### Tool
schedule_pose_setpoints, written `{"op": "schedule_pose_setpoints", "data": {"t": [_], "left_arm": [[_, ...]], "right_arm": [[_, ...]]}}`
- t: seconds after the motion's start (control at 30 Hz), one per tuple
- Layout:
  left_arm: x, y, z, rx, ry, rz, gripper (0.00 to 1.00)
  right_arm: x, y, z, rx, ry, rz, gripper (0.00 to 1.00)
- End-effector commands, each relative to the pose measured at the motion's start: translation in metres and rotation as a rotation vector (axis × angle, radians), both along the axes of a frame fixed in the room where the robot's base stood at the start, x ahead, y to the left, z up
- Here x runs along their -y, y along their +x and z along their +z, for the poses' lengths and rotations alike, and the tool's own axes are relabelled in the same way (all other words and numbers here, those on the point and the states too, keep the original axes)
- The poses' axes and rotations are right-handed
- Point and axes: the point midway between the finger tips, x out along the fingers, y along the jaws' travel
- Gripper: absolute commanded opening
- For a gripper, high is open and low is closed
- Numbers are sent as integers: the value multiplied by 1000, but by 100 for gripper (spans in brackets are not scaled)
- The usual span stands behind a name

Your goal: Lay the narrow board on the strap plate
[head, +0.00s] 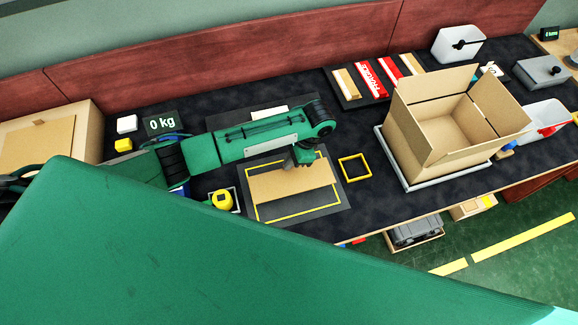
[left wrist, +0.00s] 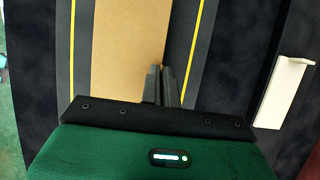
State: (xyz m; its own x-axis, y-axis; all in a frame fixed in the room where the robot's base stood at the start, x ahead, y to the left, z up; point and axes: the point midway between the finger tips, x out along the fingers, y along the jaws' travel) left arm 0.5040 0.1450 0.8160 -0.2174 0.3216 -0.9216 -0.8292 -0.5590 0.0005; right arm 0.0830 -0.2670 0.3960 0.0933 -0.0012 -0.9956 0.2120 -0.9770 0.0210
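The narrow board (head: 285,186), a flat tan piece, is over a dark plate (head: 318,206) with a yellow outline. I take this plate to be the strap plate. The board also shows in the left wrist view (left wrist: 122,50), between two yellow lines. My left gripper (head: 303,157) is at the board's far long edge. In the left wrist view its fingertips (left wrist: 163,72) are close together at that edge, seemingly pinching it. Whether the board touches the plate cannot be told. My right gripper is not in view.
A small yellow frame (head: 355,167) lies right of the plate. An open cardboard box (head: 437,137) stands farther right on a grey tray. A yellow tape-like item (head: 222,199) is left of the plate. A pale strip (head: 268,113) lies behind my arm; it shows in the wrist view (left wrist: 284,92).

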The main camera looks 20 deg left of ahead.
Motion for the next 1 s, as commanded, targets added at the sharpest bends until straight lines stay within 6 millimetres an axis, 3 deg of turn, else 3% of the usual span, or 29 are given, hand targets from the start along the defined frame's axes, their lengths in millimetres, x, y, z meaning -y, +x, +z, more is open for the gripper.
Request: {"op": "schedule_pose_setpoints", "data": {"t": [0.2, 0.6, 0.73, 1.0], "left_arm": [[0, -1, -29, -1, 3, 1, 0], [0, 0, -36, 0, 1, 1, 0], [0, 0, -36, 0, 1, 1, 24], [0, 0, -35, 0, 1, 1, 24]], "right_arm": [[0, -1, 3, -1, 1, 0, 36], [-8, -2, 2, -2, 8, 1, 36], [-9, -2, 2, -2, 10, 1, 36], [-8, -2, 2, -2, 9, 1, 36]]}}
